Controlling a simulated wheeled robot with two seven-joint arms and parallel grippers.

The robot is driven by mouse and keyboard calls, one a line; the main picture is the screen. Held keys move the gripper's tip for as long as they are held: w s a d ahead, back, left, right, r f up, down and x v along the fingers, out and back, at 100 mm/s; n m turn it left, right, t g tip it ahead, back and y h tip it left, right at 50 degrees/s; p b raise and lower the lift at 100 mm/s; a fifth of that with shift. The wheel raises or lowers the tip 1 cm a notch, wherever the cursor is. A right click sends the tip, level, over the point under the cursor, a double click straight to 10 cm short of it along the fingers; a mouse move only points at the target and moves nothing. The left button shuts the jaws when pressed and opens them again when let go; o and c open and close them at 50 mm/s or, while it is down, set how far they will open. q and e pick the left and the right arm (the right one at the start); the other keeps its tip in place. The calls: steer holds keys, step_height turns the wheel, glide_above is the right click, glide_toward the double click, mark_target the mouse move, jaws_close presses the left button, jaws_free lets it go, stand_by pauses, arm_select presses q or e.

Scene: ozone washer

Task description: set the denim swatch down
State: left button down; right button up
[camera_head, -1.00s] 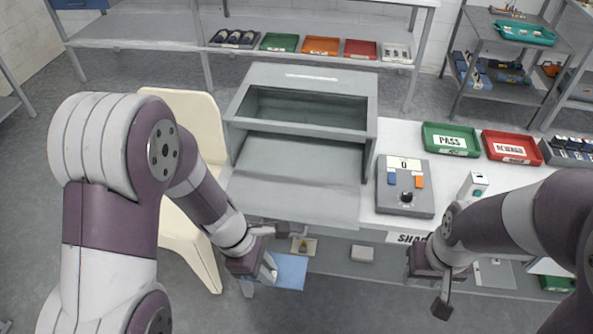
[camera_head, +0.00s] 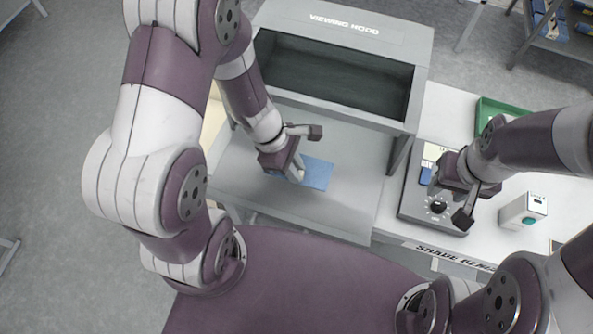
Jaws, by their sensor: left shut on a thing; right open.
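The denim swatch (camera_head: 319,174) is a flat blue piece over the grey floor of the viewing hood (camera_head: 345,32), in front of its dark opening. My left gripper (camera_head: 299,172) is shut on the swatch at its left side and hides part of it. I cannot tell whether the swatch touches the surface under it. My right gripper (camera_head: 470,205) is open and empty, over the grey control box with a black knob (camera_head: 437,207).
A small white device with a green button (camera_head: 523,211) stands right of the control box. A green tray (camera_head: 494,108) lies behind, partly hidden by my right arm. The hood's floor (camera_head: 345,212) is clear around the swatch.

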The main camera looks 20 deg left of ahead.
arm_select(q)
steer(key=f, duration=0.2)
steer(key=f+b, duration=0.1)
steer(key=f, duration=0.1)
steer(key=shift+w, duration=0.25)
steer(key=shift+s+r, duration=0.1)
